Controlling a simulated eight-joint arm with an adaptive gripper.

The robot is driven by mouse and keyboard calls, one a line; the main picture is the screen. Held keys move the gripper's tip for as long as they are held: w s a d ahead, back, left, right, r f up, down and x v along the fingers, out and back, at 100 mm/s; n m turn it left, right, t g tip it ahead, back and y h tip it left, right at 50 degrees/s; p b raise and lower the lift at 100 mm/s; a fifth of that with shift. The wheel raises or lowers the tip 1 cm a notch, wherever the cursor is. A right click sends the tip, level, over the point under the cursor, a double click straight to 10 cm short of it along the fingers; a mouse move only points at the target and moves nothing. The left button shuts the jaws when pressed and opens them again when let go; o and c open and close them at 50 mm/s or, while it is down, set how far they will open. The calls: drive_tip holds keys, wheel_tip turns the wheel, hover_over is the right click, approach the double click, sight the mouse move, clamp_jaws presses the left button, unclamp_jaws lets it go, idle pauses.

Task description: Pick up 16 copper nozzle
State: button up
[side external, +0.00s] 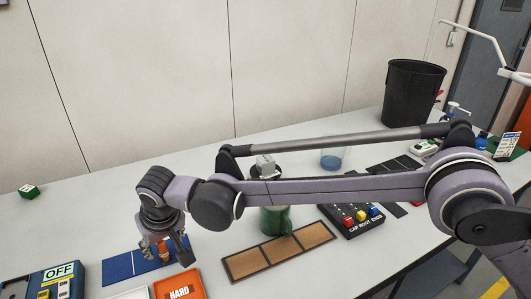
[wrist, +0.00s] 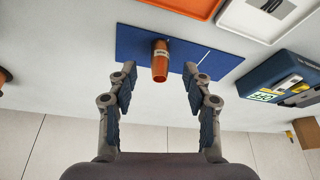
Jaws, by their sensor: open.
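The copper nozzle (wrist: 160,66) is an orange-brown tapered piece with a small pale label band. It stands on a blue mat (wrist: 135,42) in the wrist view. My gripper (wrist: 159,72) is open, with one finger on each side of the nozzle in that view and visible gaps to both. In the side view my gripper (side external: 166,250) is low over the blue mat (side external: 118,268), with the nozzle (side external: 163,253) partly hidden among the fingers. I cannot tell whether the fingers are level with it.
An orange tray (side external: 160,291) marked HARD lies close in front of the mat. A blue box (side external: 77,275) marked OFF stands to the left. A brown sectioned tray (side external: 280,257) and a green mug (side external: 272,220) are to the right. The table behind the gripper is clear.

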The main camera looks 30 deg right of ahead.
sight(164, 248)
drive_tip(key=x, duration=0.5)
drive_tip(key=shift+c, duration=0.3)
clamp_jaws()
